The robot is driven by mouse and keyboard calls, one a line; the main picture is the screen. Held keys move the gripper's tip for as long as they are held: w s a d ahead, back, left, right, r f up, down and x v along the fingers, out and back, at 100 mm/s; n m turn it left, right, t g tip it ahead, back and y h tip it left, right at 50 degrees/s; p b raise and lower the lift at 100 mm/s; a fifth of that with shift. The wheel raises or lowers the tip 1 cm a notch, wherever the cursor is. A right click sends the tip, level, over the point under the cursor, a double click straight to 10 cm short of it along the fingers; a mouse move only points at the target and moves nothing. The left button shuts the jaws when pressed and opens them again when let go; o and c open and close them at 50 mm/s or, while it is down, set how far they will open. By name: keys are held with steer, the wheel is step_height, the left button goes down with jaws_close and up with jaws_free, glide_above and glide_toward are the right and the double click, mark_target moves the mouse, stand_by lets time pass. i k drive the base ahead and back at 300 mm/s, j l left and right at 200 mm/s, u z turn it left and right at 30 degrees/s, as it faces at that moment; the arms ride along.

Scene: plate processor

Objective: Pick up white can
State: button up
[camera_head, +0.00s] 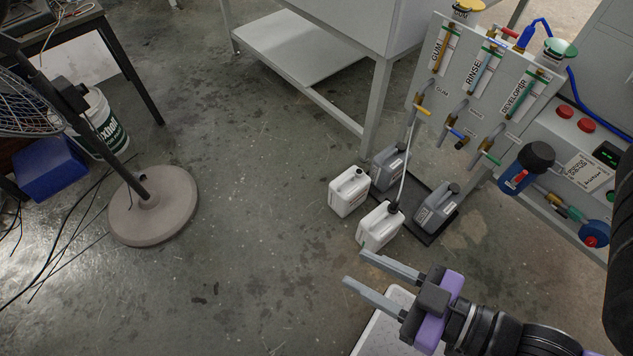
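Two white cans stand upright on the floor near the middle. One white can (349,193) with a dark cap stands at the left, just beside the dark tray. The other white can (379,230) stands closer to me, with a clear hose running up from its top. My gripper (355,267) comes in from the lower right with its two grey fingers apart and nothing between them. Its fingertips point left and appear below the nearer white can in the picture. The height of the fingers above the floor is hard to tell.
Two grey cans (437,209) stand with the white ones around a dark tray (446,221). The processor panel (483,80) with hoses and valves rises behind at the right. A table leg (375,110) is close behind the cans. A fan base (152,206) stands left, with clear floor between.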

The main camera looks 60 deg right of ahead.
mark_target(349, 190)
steer(key=i+j, duration=0.15)
steer(key=i, duration=0.35)
steer(key=i+j, duration=0.15)
steer(key=i, duration=0.35)
steer(key=i+j, duration=0.2)
steer(key=i, duration=0.3)
steer(key=i+j, duration=0.15)
steer(key=i, duration=0.35)
steer(key=i+z, duration=0.1)
steer(key=z, duration=0.35)
steer(key=j+z, duration=0.1)
steer(key=z, duration=0.35)
steer(key=i+j+z, duration=0.1)
steer(key=z, duration=0.4)
steer(key=i+j+z, duration=0.1)
steer(key=z, duration=0.35)
